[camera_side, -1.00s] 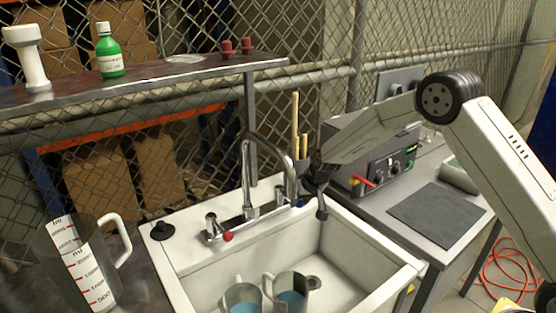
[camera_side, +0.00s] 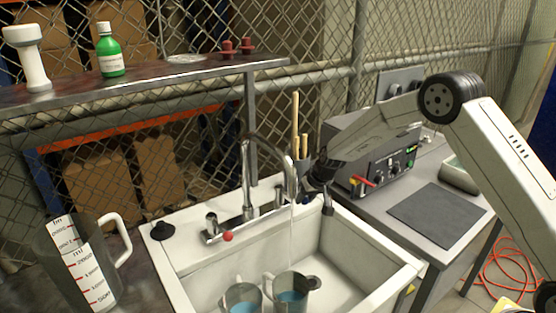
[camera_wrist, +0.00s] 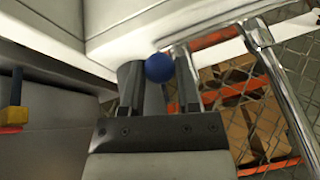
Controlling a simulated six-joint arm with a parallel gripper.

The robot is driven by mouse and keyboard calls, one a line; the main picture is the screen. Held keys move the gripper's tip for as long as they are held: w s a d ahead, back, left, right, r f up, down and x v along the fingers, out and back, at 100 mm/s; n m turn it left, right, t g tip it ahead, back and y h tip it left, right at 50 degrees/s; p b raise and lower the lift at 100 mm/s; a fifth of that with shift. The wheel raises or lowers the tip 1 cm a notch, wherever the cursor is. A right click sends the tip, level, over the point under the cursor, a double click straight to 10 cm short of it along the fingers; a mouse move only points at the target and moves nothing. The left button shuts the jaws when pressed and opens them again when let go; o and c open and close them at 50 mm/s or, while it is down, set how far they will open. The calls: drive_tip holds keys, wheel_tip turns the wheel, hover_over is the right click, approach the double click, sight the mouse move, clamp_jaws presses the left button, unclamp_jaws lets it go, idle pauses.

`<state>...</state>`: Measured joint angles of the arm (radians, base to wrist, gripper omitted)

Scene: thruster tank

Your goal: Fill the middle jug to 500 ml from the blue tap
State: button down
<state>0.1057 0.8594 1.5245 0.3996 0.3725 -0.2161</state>
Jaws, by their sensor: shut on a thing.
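My gripper (camera_wrist: 157,82) is shut on the blue tap knob (camera_wrist: 159,67), which shows between its fingers in the wrist view. In the side view my gripper (camera_side: 318,178) is at the right of the faucet (camera_side: 246,185), and the blue knob is hard to make out. A thin water stream (camera_side: 291,235) falls from the spout. It runs down into the right one of two clear jugs (camera_side: 290,292) in the sink. That jug holds bluish water. The other jug (camera_side: 241,299) stands to its left, also with water. Their level marks cannot be read.
A red tap knob (camera_side: 228,236) is on the faucet's left. A large graduated jug (camera_side: 82,268) stands on the left counter. A shelf (camera_side: 150,80) runs behind the sink (camera_side: 374,262). A control box (camera_side: 385,160) and dark mat (camera_side: 436,215) are on the right.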

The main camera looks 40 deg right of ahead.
drive_tip(key=shift+d, duration=0.1)
drive_tip(key=shift+s+a, duration=0.1)
drive_tip(key=shift+a, duration=1.4)
drive_tip(key=shift+c, duration=1.3)
unclamp_jaws()
drive_tip(key=shift+s+r, duration=0.1)
drive_tip(key=v, duration=0.7)
drive_tip(key=shift+r, duration=0.2)
